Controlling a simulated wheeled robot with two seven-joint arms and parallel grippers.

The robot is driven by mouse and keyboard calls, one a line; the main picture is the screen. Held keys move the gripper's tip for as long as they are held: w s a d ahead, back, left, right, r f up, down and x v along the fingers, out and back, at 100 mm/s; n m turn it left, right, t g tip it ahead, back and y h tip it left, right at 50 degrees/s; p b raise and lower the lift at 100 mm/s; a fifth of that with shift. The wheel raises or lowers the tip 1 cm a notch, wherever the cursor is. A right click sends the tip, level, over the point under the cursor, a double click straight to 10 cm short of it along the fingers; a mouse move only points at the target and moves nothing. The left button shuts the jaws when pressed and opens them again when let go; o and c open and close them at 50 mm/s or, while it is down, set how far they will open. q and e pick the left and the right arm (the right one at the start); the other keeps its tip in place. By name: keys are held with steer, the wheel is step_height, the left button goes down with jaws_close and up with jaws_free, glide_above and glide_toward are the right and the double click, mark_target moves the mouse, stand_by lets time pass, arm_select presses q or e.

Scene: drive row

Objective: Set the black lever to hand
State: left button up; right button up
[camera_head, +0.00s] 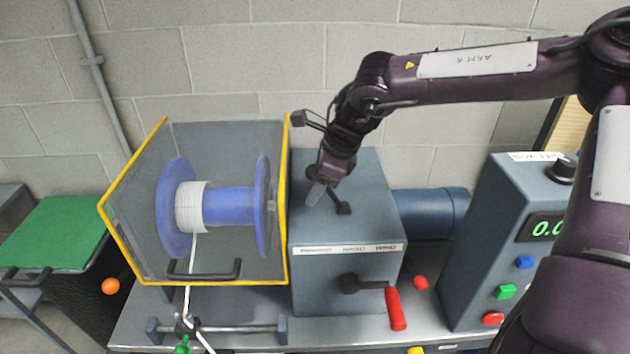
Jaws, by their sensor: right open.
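The black lever (343,208) is on top of the grey gearbox (370,185). Its dark knob end shows just below my right gripper and points toward the front label strip, right of the strip's middle. Part of the lever is hidden behind the gripper. My right gripper (319,190) is open and reaches down over the box top, with its fingertips close to the lever, a little left of the knob. I cannot tell whether they touch it. The label strip (348,249) has several words too small to read surely. My left gripper is out of view.
A yellow-edged clear guard (286,210) encloses a blue spool (230,207) left of the gearbox. A red-handled crank (396,309) sticks out at the front. A control panel (485,235) with buttons stands at the right, and a green-topped surface (55,232) lies far left.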

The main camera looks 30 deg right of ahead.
steer(key=shift+s+a+f, duration=0.1)
steer(key=shift+f, duration=0.05)
steer(key=shift+c, duration=1.8)
steer(key=c, duration=0.7)
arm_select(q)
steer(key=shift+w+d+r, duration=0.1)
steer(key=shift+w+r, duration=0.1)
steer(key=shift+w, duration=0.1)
arm_select(e)
jaws_close()
